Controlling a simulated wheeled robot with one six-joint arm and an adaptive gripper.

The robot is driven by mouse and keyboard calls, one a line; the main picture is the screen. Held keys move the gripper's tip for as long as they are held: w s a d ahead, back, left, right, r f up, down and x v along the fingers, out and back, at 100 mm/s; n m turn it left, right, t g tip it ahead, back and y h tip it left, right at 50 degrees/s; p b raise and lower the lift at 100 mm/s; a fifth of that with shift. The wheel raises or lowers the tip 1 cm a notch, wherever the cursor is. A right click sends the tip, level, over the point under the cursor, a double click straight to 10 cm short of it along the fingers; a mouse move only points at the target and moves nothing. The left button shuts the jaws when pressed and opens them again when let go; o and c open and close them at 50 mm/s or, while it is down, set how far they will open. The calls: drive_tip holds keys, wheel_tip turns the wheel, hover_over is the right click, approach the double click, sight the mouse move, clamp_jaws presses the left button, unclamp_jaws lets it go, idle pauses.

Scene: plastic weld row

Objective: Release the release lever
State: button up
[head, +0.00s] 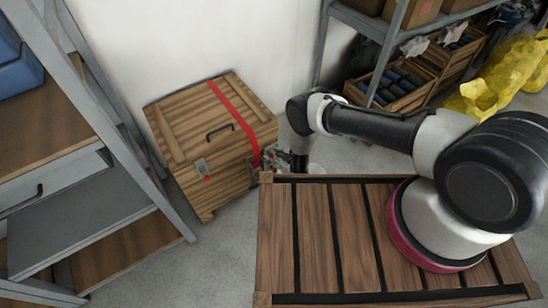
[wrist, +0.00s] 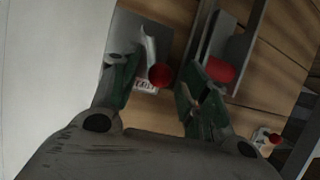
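In the wrist view, a round red knob (wrist: 160,76) shows between my two fingers, on or beside a pale metal piece (wrist: 149,50) with a white printed label (wrist: 146,86). I take it for the release lever, but cannot be sure. My gripper (wrist: 158,82) is open, with a clear gap on both sides of the knob. A second red rounded part (wrist: 219,70) lies by the right finger, in a grey metal channel. In the head view, my gripper (head: 276,157) is at the right side of the wooden chest (head: 190,128); the knob is not distinct there.
A red strap (head: 234,110) crosses the chest lid, beside a dark handle (head: 219,132). The slatted wooden bench (head: 315,235) lies below my arm. Grey shelving (head: 90,215) stands at left. Another rack with wooden crates (head: 392,85) and yellow bags (head: 502,78) are at back right.

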clamp_jaws()
drive_tip(key=shift+s+a+f+n+h, duration=0.15)
drive_tip(key=shift+a+n+h, duration=0.15)
drive_tip(key=shift+n, duration=0.1)
drive_tip(key=shift+o, duration=0.5)
unclamp_jaws()
drive_tip(key=v, duration=0.8)
